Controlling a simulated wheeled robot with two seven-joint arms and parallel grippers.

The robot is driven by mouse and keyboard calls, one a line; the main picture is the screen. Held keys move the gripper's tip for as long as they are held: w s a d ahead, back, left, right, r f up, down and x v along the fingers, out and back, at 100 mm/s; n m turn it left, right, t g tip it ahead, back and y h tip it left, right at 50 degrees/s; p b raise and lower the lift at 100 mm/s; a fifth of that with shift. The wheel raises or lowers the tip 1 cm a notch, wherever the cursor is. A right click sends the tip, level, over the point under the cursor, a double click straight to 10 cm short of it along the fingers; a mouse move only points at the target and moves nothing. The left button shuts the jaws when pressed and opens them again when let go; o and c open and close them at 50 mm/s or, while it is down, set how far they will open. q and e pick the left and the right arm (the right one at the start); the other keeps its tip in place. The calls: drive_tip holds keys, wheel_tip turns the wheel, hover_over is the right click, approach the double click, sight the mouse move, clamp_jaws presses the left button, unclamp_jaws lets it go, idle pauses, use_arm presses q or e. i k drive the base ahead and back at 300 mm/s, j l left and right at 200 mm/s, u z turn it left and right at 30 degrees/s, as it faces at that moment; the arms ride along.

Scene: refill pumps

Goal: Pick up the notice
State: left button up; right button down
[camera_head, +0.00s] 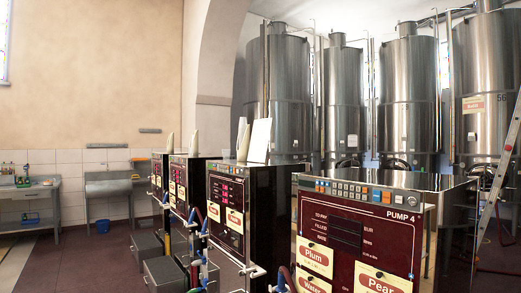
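A white sheet (259,140), which may be the notice, stands upright and slightly tilted on top of the third dark pump (240,190). A narrow pale upright piece (243,143) stands just left of it. Similar pale pieces stand on the two pumps farther back. Any writing on the sheet is too small to read. Small cream labels, such as Plum (315,260) and Pear (382,280), are on the front of the nearest pump, PUMP 4 (345,228). Neither of my grippers is in view.
Several pumps stand in a row with hoses and grey boxes (165,275) beside them. Tall steel tanks (408,95) line the back right. A ladder (497,190) leans at the right. A sink (110,184) and bench (30,195) are along the left wall.

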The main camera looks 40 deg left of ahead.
sight(259, 138)
drive_tip(key=i+j+u, duration=0.2)
drive_tip(key=j, duration=0.15)
drive_tip(key=j+u, duration=0.2)
drive_tip(key=i+j+u, duration=0.15)
drive_tip(key=j, duration=0.25)
drive_tip(key=i+j+u, duration=0.3)
drive_tip(key=j+u, duration=0.15)
drive_tip(key=i+j+u, duration=0.6)
drive_tip(key=i+u, duration=0.7)
drive_tip(key=i+j, duration=0.1)
drive_tip(key=i, duration=1.65)
drive_tip(key=i+z, duration=0.4)
drive_tip(key=i+j+z, duration=0.1)
drive_tip(key=z, duration=0.35)
drive_tip(key=i+j+z, duration=0.2)
drive_tip(key=i+z, duration=0.2)
drive_tip(key=i+j+z, duration=0.2)
drive_tip(key=z, duration=0.2)
drive_tip(key=j, duration=0.1)
